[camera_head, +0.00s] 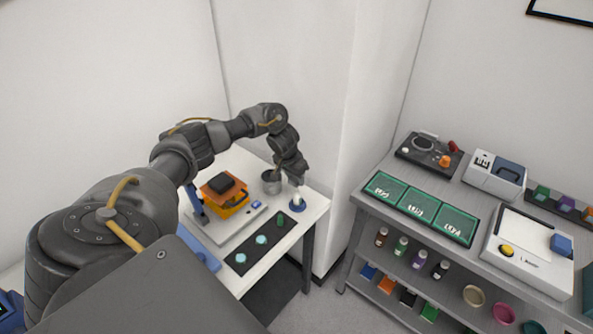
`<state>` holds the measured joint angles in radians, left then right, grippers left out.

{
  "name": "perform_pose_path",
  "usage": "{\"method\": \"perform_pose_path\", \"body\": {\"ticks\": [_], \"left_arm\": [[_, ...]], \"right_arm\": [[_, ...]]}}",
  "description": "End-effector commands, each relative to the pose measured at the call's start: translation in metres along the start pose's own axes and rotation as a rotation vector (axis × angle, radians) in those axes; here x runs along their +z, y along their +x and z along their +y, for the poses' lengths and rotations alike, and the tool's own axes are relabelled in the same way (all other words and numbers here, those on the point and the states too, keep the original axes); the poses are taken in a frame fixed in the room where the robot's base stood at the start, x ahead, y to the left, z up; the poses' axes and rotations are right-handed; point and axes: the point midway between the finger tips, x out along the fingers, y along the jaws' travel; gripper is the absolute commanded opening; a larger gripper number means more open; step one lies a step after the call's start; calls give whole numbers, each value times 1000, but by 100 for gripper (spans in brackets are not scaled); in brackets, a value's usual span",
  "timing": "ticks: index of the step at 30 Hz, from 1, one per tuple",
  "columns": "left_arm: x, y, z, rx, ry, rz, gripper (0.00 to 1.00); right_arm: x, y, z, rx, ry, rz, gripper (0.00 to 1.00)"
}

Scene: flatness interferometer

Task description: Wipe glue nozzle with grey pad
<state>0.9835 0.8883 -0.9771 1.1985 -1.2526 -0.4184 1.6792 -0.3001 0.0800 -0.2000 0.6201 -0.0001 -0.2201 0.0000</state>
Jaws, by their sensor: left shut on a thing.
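My left gripper (297,178) is at the far right corner of the white table (312,216), pointing down. It is shut on a small white piece (299,196), largely hidden by the fingers. This piece is directly over a round blue base (298,207); I cannot tell whether it touches it or whether it is the glue nozzle. A grey cup (271,184) stands just left of the gripper. I cannot clearly make out the grey pad. My right gripper is not in view.
An orange and black device (224,188) stands on a pale plate. A dark strip (262,247) carries several small green and teal pieces. A wall juts out behind the table. A grey shelf unit (381,208) with green trays and instruments stands to the right, across a gap.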

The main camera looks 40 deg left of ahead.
Motion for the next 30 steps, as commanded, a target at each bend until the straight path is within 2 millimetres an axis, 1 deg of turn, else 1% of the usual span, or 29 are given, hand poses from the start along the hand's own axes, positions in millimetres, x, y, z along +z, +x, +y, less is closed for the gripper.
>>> {"method": "perform_pose_path", "body": {"ticks": [7, 18, 24, 30], "left_arm": [[1, 0, 2, 0, 1, -1, 20], [1, 0, 14, 0, 1, -2, 20], [1, 0, 13, 0, 0, -2, 20], [1, 0, 7, -1, 0, -1, 20]], "right_arm": [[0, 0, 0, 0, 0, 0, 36], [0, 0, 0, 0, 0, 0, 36], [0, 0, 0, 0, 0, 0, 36], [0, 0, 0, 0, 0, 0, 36]]}}
